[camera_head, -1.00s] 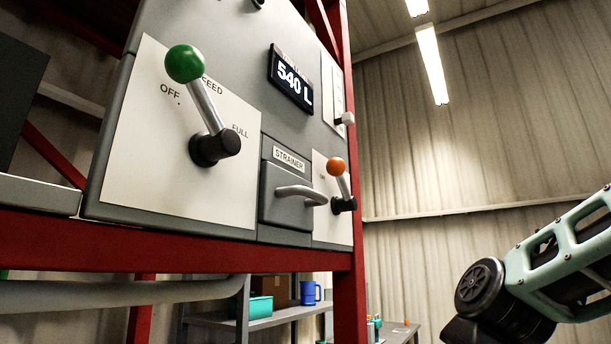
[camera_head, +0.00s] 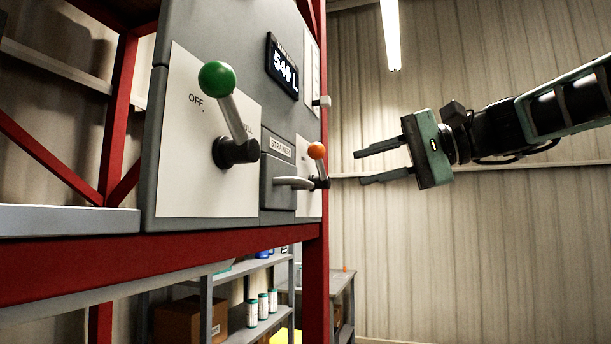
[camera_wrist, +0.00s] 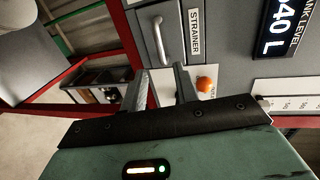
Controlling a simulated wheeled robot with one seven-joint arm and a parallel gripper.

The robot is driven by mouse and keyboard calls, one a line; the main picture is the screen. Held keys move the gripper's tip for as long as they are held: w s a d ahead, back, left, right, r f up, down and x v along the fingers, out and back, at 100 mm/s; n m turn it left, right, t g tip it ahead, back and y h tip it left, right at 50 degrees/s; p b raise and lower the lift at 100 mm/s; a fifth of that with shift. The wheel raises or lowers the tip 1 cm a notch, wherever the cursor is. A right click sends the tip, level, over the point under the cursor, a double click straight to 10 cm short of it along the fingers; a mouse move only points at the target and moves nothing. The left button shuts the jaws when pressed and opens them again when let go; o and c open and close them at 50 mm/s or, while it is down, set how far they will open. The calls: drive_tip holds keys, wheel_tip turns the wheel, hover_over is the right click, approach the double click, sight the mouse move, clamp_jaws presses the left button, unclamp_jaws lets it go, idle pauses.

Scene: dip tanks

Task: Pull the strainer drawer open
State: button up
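The strainer drawer (camera_head: 276,184) is a grey front with a curved grey handle (camera_head: 294,183), set low in the panel under a STRAINER label (camera_head: 280,147). It looks closed, nearly flush with the panel. In the wrist view the drawer (camera_wrist: 150,42) and its handle (camera_wrist: 160,40) lie beyond the fingertips, at the top. My gripper (camera_head: 358,168) is open and empty, to the right of the handle and apart from it, fingers pointing left at the panel. It also shows in the wrist view (camera_wrist: 157,80).
An orange-knobbed lever (camera_head: 317,152) stands right beside the drawer, near my fingers in the wrist view (camera_wrist: 207,84). A green-knobbed lever (camera_head: 216,78) is to the left. A red frame (camera_head: 317,270) runs below and beside the panel. Free space lies right of the panel.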

sight(308, 183)
drive_tip(key=p+x, duration=0.4)
drive_tip(key=x, duration=0.8)
clamp_jaws()
